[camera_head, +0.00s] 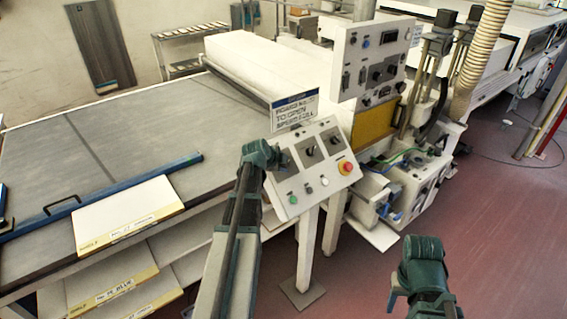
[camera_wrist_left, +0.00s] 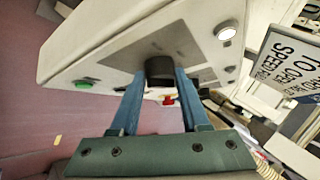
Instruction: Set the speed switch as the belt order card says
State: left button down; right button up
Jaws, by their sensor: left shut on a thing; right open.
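A tilted pale control panel (camera_head: 327,189) stands at the table's front corner, with dark rotary knobs (camera_head: 335,140), several buttons and a red-and-yellow emergency stop (camera_head: 346,168). My left gripper (camera_head: 284,159) is at the panel's left part. In the left wrist view its blue fingers (camera_wrist_left: 160,85) are shut on a black knob (camera_wrist_left: 160,69) on a grey plate. The knob's pointer and markings cannot be read. The white card (camera_head: 295,112) with a blue header stands above the panel; "TO OPEN" and "SPEED" are legible, the rest is unclear. My right gripper (camera_head: 424,262) is open, low over the floor.
A taller panel (camera_head: 375,62) with switches stands behind. A long grey belt table (camera_head: 110,140) fills the left, with a blue bar (camera_head: 130,190) and a labelled white board (camera_head: 128,212) on it. Machinery with hoses (camera_head: 405,185) stands to the right. Red floor is free at lower right.

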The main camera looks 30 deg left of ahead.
pick_arm(q)
jog(key=shift+c, duration=1.9)
grip_release()
jog(key=shift+a, duration=0.1)
jog(key=p+v, duration=0.9)
jog(key=v, duration=0.4)
jog(key=shift+s+r+p, duration=0.2)
jog(key=shift+s+p, duration=0.1)
jog(key=shift+p, duration=0.05)
